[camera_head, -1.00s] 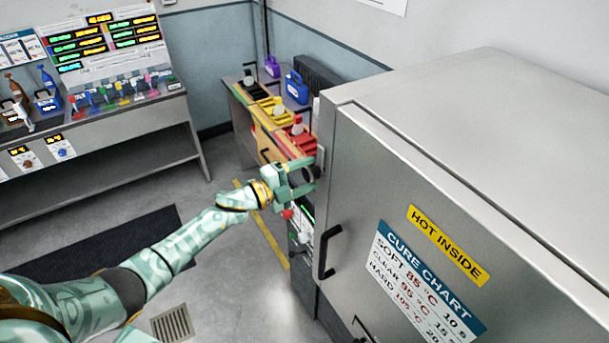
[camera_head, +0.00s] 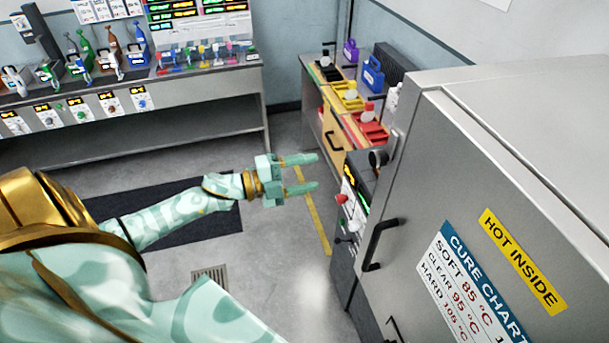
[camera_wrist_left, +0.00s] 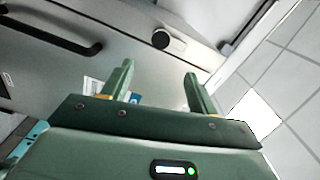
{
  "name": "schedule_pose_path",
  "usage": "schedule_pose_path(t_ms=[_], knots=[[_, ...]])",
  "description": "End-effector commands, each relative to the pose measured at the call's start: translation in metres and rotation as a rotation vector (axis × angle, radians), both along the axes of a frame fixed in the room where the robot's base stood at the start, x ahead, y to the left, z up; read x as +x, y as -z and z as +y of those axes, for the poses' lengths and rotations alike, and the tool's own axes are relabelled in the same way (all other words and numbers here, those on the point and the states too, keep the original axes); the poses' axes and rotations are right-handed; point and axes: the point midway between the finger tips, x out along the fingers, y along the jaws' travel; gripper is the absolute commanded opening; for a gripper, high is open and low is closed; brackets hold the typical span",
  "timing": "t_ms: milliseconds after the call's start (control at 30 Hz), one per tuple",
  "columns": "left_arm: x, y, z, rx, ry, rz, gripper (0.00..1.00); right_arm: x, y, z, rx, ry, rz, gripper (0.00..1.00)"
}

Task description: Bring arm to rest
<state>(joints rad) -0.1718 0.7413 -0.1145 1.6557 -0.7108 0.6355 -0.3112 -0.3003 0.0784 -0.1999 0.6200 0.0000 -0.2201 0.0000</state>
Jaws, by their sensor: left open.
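My left arm (camera_head: 180,216) reaches in from the left in the head view, pale green with gold bands. My left gripper (camera_head: 318,172) is open and empty, its two fingers apart and pointing right. It hangs in free air over the floor, left of the large grey oven cabinet (camera_head: 445,165), and touches nothing that I can see. In the left wrist view the open fingers (camera_wrist_left: 158,82) show, with a black knob (camera_wrist_left: 168,40) and a dark handle (camera_wrist_left: 60,28) beyond them. My right gripper does not show.
The cabinet has a black door handle (camera_head: 380,243) and a yellow HOT INSIDE label (camera_head: 523,260). A side bench holds a red tray (camera_head: 372,128) and a yellow tray (camera_head: 347,97). A back bench (camera_head: 190,92) carries bottles and small valves. Floor around the drain (camera_head: 211,277) is clear.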

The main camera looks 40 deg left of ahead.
Motion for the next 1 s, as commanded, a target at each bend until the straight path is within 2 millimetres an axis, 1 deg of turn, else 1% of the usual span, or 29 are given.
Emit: schedule_pose_path(t_ms=[567,633,667,733,767,800,867,900,967,1000], knots=[[0.000,0.000,0.002,-0.004,-0.006,0.006,0.59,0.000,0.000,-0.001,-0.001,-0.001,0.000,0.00],[0.005,0.004,0.010,-0.008,-0.051,0.031,0.59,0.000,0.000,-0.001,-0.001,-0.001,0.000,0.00],[0.008,0.011,0.019,-0.013,-0.088,0.055,0.59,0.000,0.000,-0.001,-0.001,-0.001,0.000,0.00],[0.013,0.037,0.046,-0.031,-0.197,0.133,0.59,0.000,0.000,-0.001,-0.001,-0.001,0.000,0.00],[0.014,0.054,0.059,-0.046,-0.256,0.178,0.59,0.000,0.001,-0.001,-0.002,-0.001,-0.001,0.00],[0.012,0.084,0.076,-0.070,-0.338,0.243,0.59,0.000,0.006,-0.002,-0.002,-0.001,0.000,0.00],[0.003,0.136,0.098,-0.111,-0.459,0.347,0.59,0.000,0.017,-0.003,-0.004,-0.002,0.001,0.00],[-0.008,0.172,0.110,-0.138,-0.535,0.417,0.59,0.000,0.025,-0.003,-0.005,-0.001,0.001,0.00],[-0.027,0.225,0.123,-0.173,-0.638,0.520,0.59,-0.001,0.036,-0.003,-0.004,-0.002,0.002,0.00],[-0.042,0.259,0.128,-0.193,-0.703,0.587,0.59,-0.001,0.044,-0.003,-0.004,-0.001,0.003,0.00]])
